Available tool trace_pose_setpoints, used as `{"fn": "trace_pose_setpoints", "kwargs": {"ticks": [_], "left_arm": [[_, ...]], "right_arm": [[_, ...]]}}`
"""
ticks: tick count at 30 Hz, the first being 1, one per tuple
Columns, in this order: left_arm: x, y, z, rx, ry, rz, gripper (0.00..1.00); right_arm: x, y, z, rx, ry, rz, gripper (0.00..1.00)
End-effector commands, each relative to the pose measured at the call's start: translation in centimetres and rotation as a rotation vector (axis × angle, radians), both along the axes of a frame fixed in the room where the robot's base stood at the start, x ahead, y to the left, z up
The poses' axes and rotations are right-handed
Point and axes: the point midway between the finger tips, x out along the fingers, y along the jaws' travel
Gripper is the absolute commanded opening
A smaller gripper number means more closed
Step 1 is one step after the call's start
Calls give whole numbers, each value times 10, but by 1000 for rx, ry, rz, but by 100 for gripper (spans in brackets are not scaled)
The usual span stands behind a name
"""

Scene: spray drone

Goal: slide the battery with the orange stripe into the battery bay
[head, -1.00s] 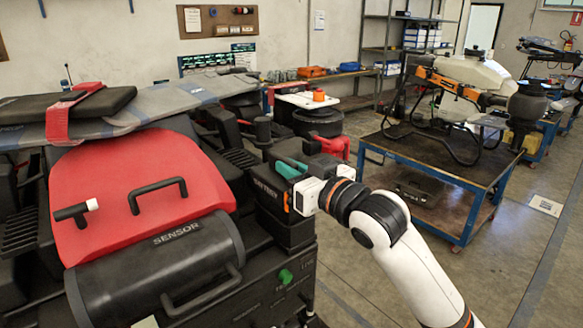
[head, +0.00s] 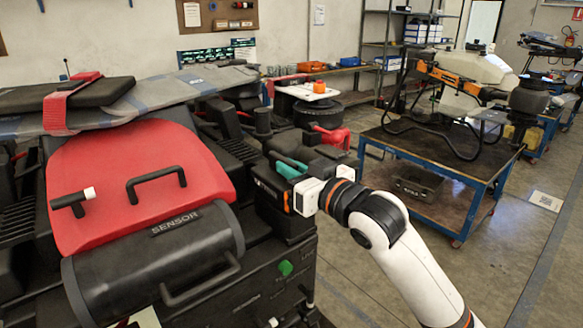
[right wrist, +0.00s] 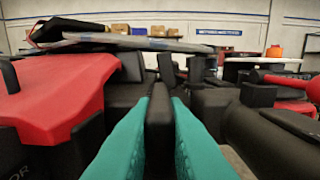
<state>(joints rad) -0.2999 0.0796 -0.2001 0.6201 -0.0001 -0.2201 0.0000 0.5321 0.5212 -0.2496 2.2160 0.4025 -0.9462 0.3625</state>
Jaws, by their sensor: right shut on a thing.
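The dark battery (head: 268,185) with an orange stripe on its side stands upright at the right edge of the black machine in the head view. Below it is the black battery bay (head: 284,223); the battery's lower end seems to be in its mouth, but I cannot tell how deep. My right gripper (head: 291,170) is shut with its teal fingers on the battery's top handle. In the right wrist view the dark handle (right wrist: 159,118) stands between the two teal fingers. The bay's inside is hidden. My left gripper is not in view.
A red cover (head: 130,180) with black handles and a black sensor cylinder (head: 150,262) lie left of the battery. A red part (head: 332,137) and black housings stand just behind. A blue-framed table (head: 440,165) with a drone stands at the right, with open floor before it.

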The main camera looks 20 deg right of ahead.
Motion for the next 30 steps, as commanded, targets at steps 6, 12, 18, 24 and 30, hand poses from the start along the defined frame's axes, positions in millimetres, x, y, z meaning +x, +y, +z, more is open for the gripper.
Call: {"fn": "trace_pose_setpoints", "kwargs": {"ticks": [6, 12, 18, 24, 30], "left_arm": [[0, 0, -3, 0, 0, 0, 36], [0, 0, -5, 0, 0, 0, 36], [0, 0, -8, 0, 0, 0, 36], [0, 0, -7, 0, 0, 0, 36], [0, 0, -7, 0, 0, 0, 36]], "right_arm": [[-1, 0, -2, 2, -10, 0, 0], [-1, 0, -6, 3, -11, 0, 0], [-1, 0, -10, 3, -11, 0, 0], [0, 0, -10, 1, -7, 0, 38], [0, 0, -16, -1, 7, 0, 38]]}}
